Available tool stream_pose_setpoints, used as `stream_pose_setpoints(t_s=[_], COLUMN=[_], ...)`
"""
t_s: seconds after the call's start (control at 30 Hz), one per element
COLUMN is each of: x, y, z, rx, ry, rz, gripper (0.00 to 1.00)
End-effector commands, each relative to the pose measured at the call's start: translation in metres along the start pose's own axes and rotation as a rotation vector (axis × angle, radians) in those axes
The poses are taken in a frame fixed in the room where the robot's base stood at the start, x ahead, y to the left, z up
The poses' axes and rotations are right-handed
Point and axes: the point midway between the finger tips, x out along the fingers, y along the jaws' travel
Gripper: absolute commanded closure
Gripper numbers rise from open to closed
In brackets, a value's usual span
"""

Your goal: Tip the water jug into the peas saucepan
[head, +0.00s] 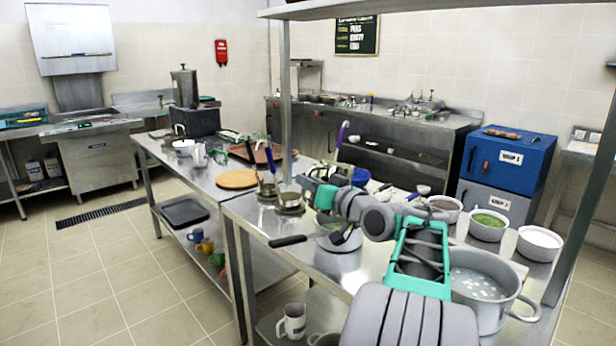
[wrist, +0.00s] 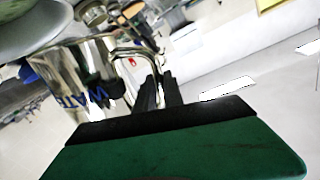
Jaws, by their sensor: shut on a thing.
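In the wrist view my gripper (wrist: 157,90) has its black fingers shut on the handle of the shiny metal water jug (wrist: 88,72). Blue lettering, partly readable as "WATE", runs along the jug's side. The jug appears tilted in this view, but I cannot tell its true tilt. In the head view my arm covers most of the gripper area, and I cannot make out the jug clearly. A saucepan (head: 341,242) with a black handle (head: 288,241) stands on the steel table, partly behind my arm. Its contents are mostly hidden.
A large stockpot (head: 482,283) of pale liquid stands at the right, near my forearm. Behind it are a pan with green contents (head: 488,223) and a white-filled one (head: 539,243). Metal containers with ladles (head: 290,203) stand left of the arm. A round board (head: 237,179) lies further left.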

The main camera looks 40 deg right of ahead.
Motion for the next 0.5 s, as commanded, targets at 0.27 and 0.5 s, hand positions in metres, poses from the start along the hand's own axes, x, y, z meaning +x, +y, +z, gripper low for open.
stream_pose_setpoints(t_s=[0.27, 0.5], x=[0.000, 0.000], y=[-0.007, -0.008], z=[-0.019, -0.026], rx=[0.085, 0.166], ry=[0.003, 0.000], rz=[-0.001, -0.001], gripper=[1.00, 1.00])
